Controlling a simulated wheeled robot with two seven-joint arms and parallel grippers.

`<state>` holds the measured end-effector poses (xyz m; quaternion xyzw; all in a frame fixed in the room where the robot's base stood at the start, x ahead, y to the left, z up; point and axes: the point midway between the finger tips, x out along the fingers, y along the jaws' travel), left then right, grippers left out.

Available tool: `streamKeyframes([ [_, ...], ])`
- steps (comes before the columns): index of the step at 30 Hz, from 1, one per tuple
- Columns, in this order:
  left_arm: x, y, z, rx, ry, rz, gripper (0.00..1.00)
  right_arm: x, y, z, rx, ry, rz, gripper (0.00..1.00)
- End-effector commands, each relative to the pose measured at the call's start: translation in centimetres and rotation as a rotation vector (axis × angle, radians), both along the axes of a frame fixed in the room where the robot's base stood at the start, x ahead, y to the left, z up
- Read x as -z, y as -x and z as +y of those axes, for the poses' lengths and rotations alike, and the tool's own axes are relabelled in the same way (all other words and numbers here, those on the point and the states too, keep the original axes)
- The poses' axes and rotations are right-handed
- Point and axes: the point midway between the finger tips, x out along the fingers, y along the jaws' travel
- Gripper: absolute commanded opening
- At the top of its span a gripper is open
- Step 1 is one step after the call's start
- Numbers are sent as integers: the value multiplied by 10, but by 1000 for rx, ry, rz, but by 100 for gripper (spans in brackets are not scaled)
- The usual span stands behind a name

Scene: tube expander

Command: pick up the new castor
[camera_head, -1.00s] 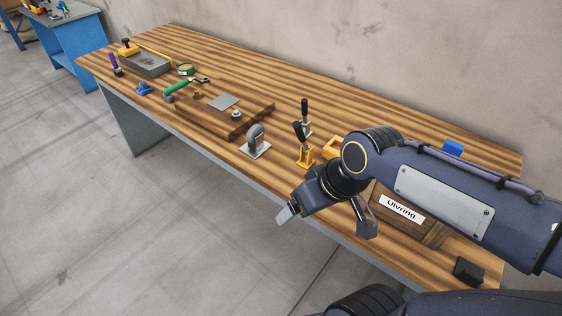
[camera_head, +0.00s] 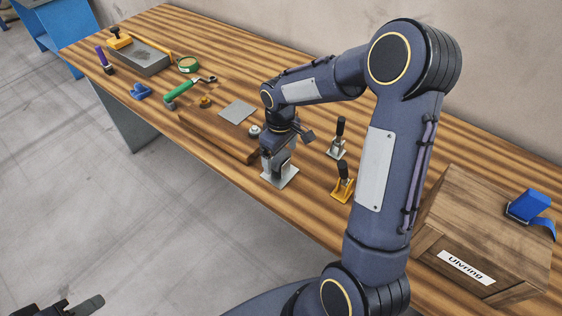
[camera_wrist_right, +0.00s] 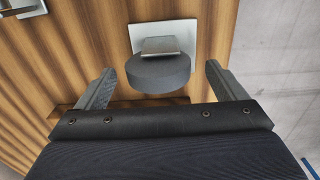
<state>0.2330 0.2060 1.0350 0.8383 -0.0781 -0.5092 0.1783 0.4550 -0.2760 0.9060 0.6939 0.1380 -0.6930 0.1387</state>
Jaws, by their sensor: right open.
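The new castor has a grey wheel and a square metal plate (camera_head: 281,180). It stands near the front edge of the workbench, partly hidden by my right gripper in the head view. My right gripper (camera_head: 278,158) points down over it. In the right wrist view the castor's grey wheel (camera_wrist_right: 158,72) lies between the two spread fingers of my open right gripper (camera_wrist_right: 160,84), with gaps at both sides. Part of my left gripper (camera_head: 78,306) shows at the bottom left, away from the bench; its jaw state is unclear.
A wooden board (camera_head: 208,131) with a metal plate lies left of the castor. Two toggle clamps, one black-handled (camera_head: 337,138) and one yellow-based (camera_head: 343,184), stand to its right. A wooden crate (camera_head: 490,220) labelled Ulvring is at the right. Several tools lie at the far left end.

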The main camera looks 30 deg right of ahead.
Motion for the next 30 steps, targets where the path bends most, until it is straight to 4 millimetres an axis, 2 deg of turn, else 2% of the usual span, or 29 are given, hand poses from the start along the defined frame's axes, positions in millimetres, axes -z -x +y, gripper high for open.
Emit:
streamKeyframes([
  [3,-5,0,0,0,0,0,36,19,2,-2,0,-1,6,91],
  [6,-5,0,0,0,0,0,36,30,1,-2,1,0,4,91],
  [15,-5,0,0,0,0,0,36,35,1,-2,2,0,0,91],
  [28,-5,0,0,0,0,0,36,34,1,-2,2,0,0,35],
  [30,-5,0,0,0,0,0,36,34,0,-2,1,0,-1,32],
])
